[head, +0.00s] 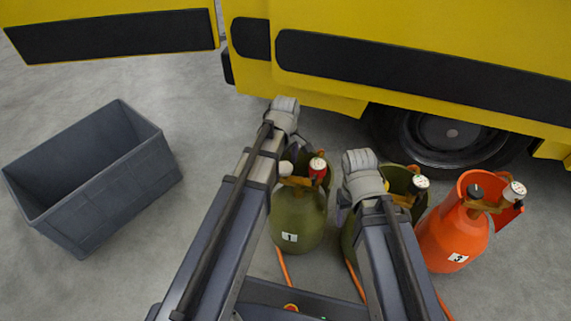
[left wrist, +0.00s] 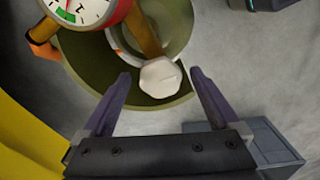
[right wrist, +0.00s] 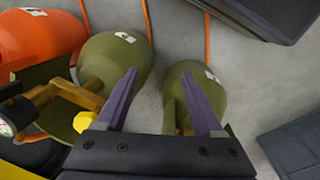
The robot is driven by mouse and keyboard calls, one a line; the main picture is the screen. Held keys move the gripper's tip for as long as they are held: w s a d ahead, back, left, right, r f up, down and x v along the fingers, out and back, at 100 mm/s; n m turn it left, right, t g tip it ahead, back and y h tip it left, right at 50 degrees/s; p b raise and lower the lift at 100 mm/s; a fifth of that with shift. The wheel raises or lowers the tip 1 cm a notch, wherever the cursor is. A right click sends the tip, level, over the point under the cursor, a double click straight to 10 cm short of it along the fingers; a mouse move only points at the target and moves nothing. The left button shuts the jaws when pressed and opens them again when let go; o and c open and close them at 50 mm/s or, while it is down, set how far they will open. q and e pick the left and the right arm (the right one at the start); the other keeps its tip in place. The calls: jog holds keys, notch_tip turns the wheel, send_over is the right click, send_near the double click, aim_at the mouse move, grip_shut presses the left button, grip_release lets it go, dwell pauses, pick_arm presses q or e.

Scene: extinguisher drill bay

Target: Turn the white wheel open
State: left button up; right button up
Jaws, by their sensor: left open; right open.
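The white wheel (head: 286,169) is on top of green cylinder 1 (head: 298,222), left of its red-cased gauge (head: 318,167). In the left wrist view the white wheel (left wrist: 160,79) is a faceted knob inside the green collar (left wrist: 100,62). My left gripper (left wrist: 161,73) is open, with a fingertip on either side of the wheel and a visible gap to each; whether the tips are at its height I cannot tell. In the head view my left arm partly hides the collar. My right gripper (right wrist: 160,75) is open and empty, above the gap between two green cylinders.
A second green cylinder (right wrist: 125,58) has a yellow wheel (right wrist: 85,121). Orange cylinder 3 (head: 452,238) with a black wheel (head: 475,190) stands at right. A grey crate (head: 115,190) is on the floor at left. A yellow vehicle (head: 400,30) stands behind. Orange hoses lie in front.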

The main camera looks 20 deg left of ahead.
aim_at(286, 167)
pick_arm(q)
notch_tip(286, 167, up, 8)
jog(key=p, duration=0.8)
jog(key=shift+f, duration=0.15)
jog(key=s+d+m+y, duration=0.1)
jog(key=s+d+m, duration=0.9)
jog(key=s+m, duration=0.55)
notch_tip(286, 167, up, 32)
jog(key=w+m+p, duration=0.1)
jog(key=p, duration=3)
jog(key=shift+w+f, duration=0.25)
jog(key=shift+w, duration=0.1)
